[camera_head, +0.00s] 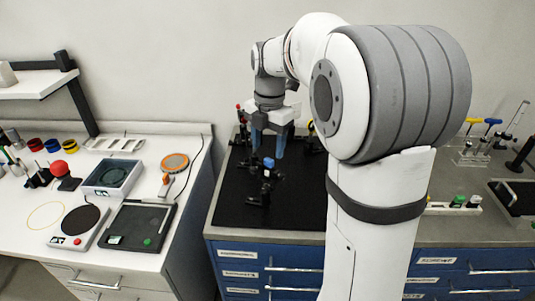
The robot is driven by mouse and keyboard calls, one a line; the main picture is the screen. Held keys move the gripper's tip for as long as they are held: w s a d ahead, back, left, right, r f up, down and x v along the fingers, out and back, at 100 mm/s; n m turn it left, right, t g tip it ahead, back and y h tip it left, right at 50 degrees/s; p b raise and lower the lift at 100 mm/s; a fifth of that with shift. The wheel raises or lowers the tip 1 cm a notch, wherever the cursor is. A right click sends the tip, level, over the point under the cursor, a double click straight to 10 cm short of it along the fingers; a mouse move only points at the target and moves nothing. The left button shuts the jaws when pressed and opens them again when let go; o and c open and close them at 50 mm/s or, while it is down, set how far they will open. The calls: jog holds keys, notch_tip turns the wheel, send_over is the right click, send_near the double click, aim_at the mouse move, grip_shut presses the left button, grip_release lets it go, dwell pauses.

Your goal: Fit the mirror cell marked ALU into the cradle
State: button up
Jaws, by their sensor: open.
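My gripper (268,150) points down over the black breadboard (232,205), its two blue-grey fingers apart with nothing visible between them. A small dark post mount with a blue top (268,164) stands on the breadboard just below the fingertips; I cannot tell how far below. No ALU marking is readable in this view, so I cannot tell which thing is the mirror cell. The cradle cannot be made out for certain either. My arm hides the right part of the breadboard.
Red-topped mounts (240,118) stand at the back of the breadboard. The left white bench holds a grey open box (113,178), a black tray (138,228) and an orange round tool (174,163). Hex keys (482,130) and green-capped vials (466,201) are at right. The breadboard's front left is clear.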

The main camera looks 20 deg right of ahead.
aim_at(268, 160)
jog(key=shift+r, duration=2.05)
jog(key=shift+s, duration=0.1)
jog(key=s+f+m+t, duration=0.1)
jog(key=s+f+m, duration=0.2)
jog(key=s+m, duration=0.7)
jog(key=s+f+m+t, duration=0.2)
jog(key=s+f+m, duration=0.2)
jog(key=s+m, duration=0.7)
jog(key=shift+s+a+f+m+t, duration=0.2)
jog(key=shift+s+a+m+t, duration=0.15)
jog(key=shift+m, duration=2.05)
